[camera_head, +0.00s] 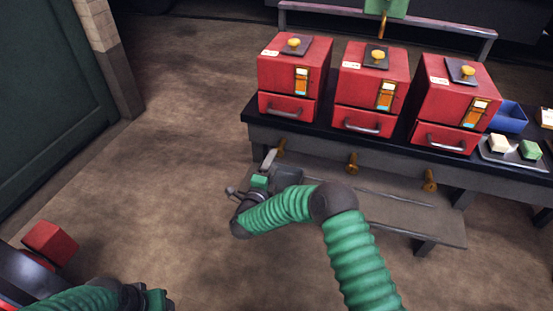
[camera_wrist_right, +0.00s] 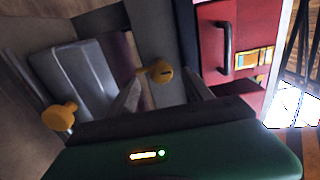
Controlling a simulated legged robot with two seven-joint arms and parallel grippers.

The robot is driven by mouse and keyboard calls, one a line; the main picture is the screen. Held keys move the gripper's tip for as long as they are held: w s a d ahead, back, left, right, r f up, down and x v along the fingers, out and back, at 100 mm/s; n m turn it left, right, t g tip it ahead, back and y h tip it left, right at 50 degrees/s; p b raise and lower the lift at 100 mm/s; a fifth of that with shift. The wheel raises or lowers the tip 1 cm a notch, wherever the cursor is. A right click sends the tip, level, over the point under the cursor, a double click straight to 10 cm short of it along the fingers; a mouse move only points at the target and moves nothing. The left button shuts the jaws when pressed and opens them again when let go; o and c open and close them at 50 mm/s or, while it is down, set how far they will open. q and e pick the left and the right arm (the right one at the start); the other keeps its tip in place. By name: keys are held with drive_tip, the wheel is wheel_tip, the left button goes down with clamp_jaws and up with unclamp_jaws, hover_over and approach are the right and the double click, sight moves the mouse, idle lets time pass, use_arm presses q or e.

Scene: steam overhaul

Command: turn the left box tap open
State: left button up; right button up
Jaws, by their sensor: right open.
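The left box tap (camera_head: 279,147) is a small brass-yellow knob under the bench edge, below the left red box (camera_head: 292,77). My right gripper (camera_head: 269,160) is just in front of it, at its lower left. In the right wrist view, this tap (camera_wrist_right: 160,71) shows between and just beyond the tips of the open fingers (camera_wrist_right: 160,88). I cannot tell whether a finger touches it.
The middle tap (camera_head: 352,163) and right tap (camera_head: 430,180) stick out under the middle box (camera_head: 372,75) and right box (camera_head: 455,90). A low grey shelf (camera_head: 400,212) lies beneath. A blue bin (camera_head: 509,118) stands at the right. The floor at left is mostly clear.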

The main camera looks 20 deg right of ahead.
sight(278, 155)
drive_tip(key=b+x, duration=0.1)
drive_tip(key=x, duration=0.4)
drive_tip(key=shift+d+f+b, duration=0.2)
drive_tip(key=shift+d+b, duration=0.05)
drive_tip(key=shift+b, duration=0.1)
drive_tip(key=shift+w+d+r, duration=0.15)
drive_tip(key=shift+w+d, duration=0.05)
drive_tip(key=shift+w, duration=0.15)
clamp_jaws()
